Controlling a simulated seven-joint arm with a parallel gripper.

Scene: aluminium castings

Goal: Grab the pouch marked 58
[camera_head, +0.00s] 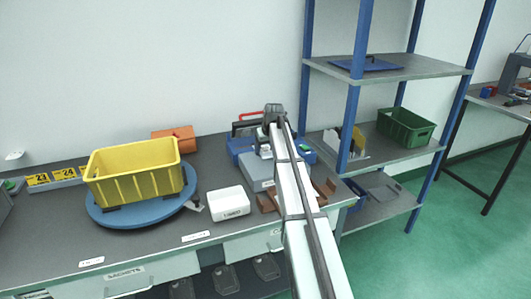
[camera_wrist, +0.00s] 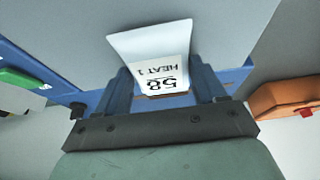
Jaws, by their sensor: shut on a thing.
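The pouch marked 58 (camera_wrist: 150,45) shows in the wrist view as a pale, flat piece with a white label reading "58" and "HEAT 1", upside down in the picture. My gripper (camera_wrist: 163,88) is shut on it, with one finger on each side of the label's lower end. In the head view my arm reaches over the back right of the bench, and its wrist (camera_head: 273,112) is above a blue tray (camera_head: 237,148). The pouch cannot be made out in the head view; my arm covers part of that area.
A grey box (camera_head: 256,172) and white box (camera_head: 228,204) stand in front of the tray. A yellow crate (camera_head: 135,178) sits on a blue round platform (camera_head: 140,213) at left. An orange block (camera_head: 175,138) stands behind. Shelving (camera_head: 345,120) rises close at right.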

